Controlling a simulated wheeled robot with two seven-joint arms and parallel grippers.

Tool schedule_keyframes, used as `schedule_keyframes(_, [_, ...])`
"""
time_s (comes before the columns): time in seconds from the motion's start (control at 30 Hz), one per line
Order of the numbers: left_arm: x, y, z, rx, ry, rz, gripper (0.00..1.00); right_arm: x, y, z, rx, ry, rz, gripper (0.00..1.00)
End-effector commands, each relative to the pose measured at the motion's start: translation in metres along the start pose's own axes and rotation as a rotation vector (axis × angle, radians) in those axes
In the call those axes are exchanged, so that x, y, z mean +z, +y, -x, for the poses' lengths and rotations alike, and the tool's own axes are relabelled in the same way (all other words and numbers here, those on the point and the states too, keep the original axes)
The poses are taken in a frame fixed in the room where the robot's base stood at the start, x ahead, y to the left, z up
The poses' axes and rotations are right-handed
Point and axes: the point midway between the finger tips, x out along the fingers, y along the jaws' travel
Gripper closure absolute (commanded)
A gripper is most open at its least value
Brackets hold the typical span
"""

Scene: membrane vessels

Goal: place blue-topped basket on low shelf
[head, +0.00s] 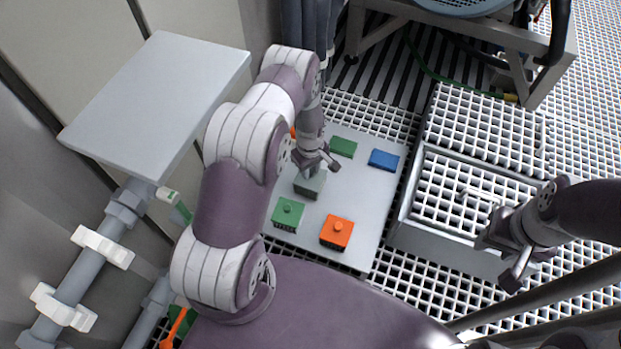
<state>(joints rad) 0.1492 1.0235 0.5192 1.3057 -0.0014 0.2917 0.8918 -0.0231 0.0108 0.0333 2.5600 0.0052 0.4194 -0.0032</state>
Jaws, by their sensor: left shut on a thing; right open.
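The blue-topped basket (384,159) sits on a light grey plate (374,215), near its far right corner. My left gripper (317,166) reaches down over the plate, left of the blue-topped basket and apart from it. It is shut on a grey-topped basket (309,187); I cannot tell whether this basket touches the plate. My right gripper (506,256) is open and empty at the right, by the grated metal frame. A flat grey shelf-like panel (155,100) stands at the left; I cannot tell whether it is the low shelf.
Green-topped baskets (288,213) (343,147) and an orange-topped basket (337,231) share the plate. A grated metal frame (408,203) stands right of the plate. Grey pipes (83,260) run at lower left. A metal stand (545,75) is at the far right.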

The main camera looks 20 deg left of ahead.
Motion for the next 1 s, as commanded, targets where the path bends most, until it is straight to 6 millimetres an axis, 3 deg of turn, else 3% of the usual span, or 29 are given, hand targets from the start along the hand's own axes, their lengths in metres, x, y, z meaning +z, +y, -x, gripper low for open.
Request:
schedule_keyframes(0.17, [0.001, 0.0, -0.038, -0.001, -0.001, -0.001, 1.0, 0.003, 0.0, -0.027, 0.0, 0.0, 0.0, 0.57])
schedule_keyframes(0.53, [0.001, 0.0, -0.04, -0.001, -0.001, -0.001, 1.0, 0.003, 0.0, -0.026, 0.0, 0.0, 0.0, 0.57])
schedule_keyframes(0.57, [0.001, 0.0, -0.039, -0.001, -0.001, -0.001, 0.67, 0.003, 0.0, -0.026, 0.0, 0.0, 0.0, 0.57])
schedule_keyframes(0.6, [0.001, 0.0, -0.039, -0.001, -0.001, -0.001, 0.54, 0.003, 0.0, -0.025, 0.0, 0.0, 0.0, 0.57])
schedule_keyframes(0.63, [0.001, 0.0, -0.039, -0.001, -0.001, -0.001, 0.48, 0.003, 0.0, -0.025, 0.0, 0.0, 0.0, 0.57])
schedule_keyframes(0.9, [0.001, 0.0, -0.037, -0.001, -0.001, -0.001, 0.48, 0.003, 0.0, -0.024, 0.0, 0.0, 0.0, 0.57])
schedule_keyframes(1.0, [0.0, 0.001, -0.024, 0.001, 0.0, -0.001, 0.48, 0.002, 0.0, -0.015, 0.0, 0.0, 0.0, 0.57])
